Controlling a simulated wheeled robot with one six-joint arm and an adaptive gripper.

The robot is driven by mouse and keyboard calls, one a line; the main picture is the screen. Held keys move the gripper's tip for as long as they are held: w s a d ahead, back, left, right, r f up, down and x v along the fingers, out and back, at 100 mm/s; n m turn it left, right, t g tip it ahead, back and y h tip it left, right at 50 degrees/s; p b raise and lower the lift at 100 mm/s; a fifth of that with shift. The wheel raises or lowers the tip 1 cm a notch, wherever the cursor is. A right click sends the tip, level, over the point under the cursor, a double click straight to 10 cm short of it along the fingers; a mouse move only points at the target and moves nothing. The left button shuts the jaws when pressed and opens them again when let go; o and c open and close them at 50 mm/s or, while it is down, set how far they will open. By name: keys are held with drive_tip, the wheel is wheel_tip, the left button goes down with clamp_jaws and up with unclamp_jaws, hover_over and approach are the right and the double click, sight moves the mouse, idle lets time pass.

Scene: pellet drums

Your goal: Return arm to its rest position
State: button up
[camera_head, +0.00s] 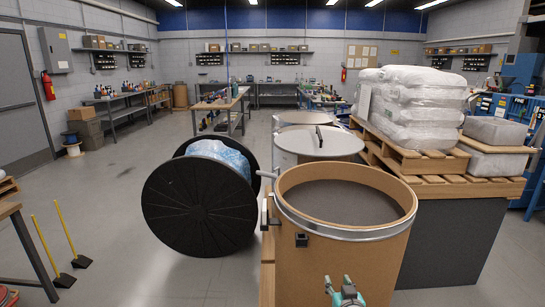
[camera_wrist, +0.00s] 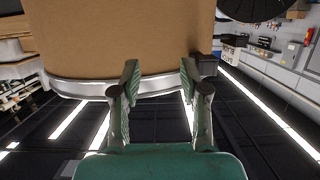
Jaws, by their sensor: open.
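My gripper (camera_head: 339,284) shows at the bottom of the head view as a teal piece in front of the brown open drum (camera_head: 335,250). In the wrist view my gripper (camera_wrist: 159,72) is open, with two fingers apart and nothing between them. The drum's brown wall (camera_wrist: 120,40) and metal rim band (camera_wrist: 75,88) fill the upper part of that view, which looks upside down. The drum holds a dark grey fill (camera_head: 345,203) below its rim. I cannot tell how far the fingertips are from the drum wall.
Lidded drums (camera_head: 318,142) stand behind the open one. A large black reel (camera_head: 200,207) is on the floor to the left. Wrapped sacks (camera_head: 410,95) sit on a pallet (camera_head: 400,160) to the right. The floor at left centre (camera_head: 110,180) is clear.

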drive_tip(key=s+f, duration=0.5)
drive_tip(key=s, duration=0.5)
drive_tip(key=s+f, duration=0.4)
drive_tip(key=s, duration=0.6)
drive_tip(key=s+f, duration=0.5)
drive_tip(key=s, duration=0.6)
drive_tip(key=r+v, duration=0.2)
drive_tip(key=v, duration=2.5)
drive_tip(key=shift+r, duration=0.3)
